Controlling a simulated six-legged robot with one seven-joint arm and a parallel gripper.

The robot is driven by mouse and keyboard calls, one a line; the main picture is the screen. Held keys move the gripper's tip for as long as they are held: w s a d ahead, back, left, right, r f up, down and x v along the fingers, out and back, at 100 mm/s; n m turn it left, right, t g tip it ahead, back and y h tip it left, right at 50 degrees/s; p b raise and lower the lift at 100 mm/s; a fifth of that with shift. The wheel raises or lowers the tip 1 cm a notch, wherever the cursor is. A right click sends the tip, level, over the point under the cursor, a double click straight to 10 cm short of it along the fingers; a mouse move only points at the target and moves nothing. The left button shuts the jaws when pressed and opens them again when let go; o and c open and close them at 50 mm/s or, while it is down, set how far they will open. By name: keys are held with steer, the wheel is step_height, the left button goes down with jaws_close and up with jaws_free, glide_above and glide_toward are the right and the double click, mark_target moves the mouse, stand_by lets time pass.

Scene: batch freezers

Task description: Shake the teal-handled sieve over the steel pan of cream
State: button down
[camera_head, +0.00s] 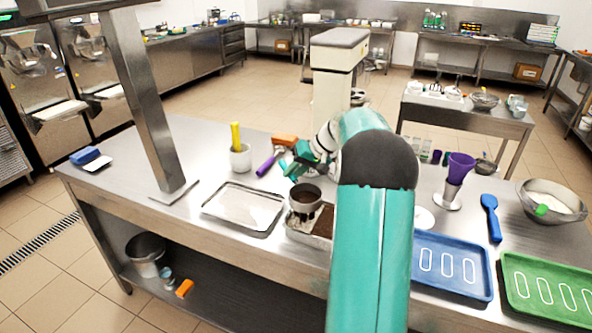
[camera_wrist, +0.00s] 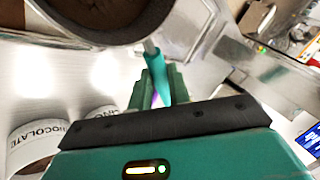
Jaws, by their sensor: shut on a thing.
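The sieve (camera_head: 305,203) is a round metal cup with dark brown powder inside. My gripper (camera_head: 296,165) is shut on that handle; the fingers also show in the wrist view (camera_wrist: 158,92).
A blue tray (camera_head: 452,284), a blue scoop (camera_head: 491,219) and a white-filled bowl (camera_head: 572,212) are at right. A steel post (camera_head: 147,120) rises at left.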

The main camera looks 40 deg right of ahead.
steer(key=shift+s+a, duration=0.25)
steer(key=shift+a, duration=0.25)
stand_by(1.2)
steer(key=shift+r, duration=2.45)
